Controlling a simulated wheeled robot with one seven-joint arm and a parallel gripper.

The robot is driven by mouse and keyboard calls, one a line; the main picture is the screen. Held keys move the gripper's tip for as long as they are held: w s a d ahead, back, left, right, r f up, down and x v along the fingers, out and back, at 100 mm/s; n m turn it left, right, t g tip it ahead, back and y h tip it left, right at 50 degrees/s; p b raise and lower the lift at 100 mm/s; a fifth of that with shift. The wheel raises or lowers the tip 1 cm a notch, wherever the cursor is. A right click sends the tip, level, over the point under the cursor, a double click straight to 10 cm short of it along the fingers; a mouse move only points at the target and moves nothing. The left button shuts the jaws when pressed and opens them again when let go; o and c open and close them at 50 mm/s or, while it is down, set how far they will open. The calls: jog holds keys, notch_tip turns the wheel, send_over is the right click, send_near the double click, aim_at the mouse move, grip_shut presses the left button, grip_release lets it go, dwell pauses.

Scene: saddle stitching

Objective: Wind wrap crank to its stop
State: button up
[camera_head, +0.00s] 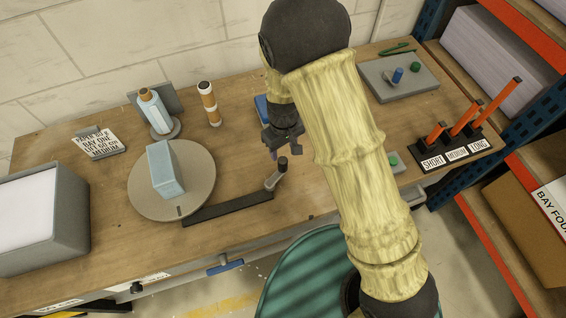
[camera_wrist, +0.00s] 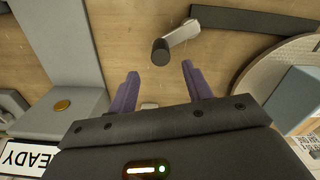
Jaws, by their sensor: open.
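The wrap crank is a short grey arm (camera_head: 273,181) with an upright dark knob (camera_head: 283,163), at the right end of a black bar (camera_head: 228,208) on the bench. The bar reaches to a round grey turntable (camera_head: 140,198), which bears a pale blue block (camera_head: 164,168). In the wrist view, the knob (camera_wrist: 161,51) and the crank arm (camera_wrist: 184,33) lie just ahead of my gripper. My gripper (camera_wrist: 160,70) has its purple fingers apart, with nothing between them; the knob appears beyond the tips. In the head view, my gripper (camera_head: 280,150) is behind the knob, its fingers partly hidden.
A bottle (camera_head: 155,112) and an orange-and-white cylinder (camera_head: 209,103) stand behind the turntable. A grey bin (camera_head: 70,215) is at the left. A grey tray (camera_head: 375,83) and an orange-post rack (camera_head: 462,150) are at the right. Bare bench surrounds the crank's front.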

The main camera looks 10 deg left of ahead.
aim_at(283, 161)
notch_tip(283, 161, down, 10)
jog(key=shift+p, duration=0.75)
grip_shut()
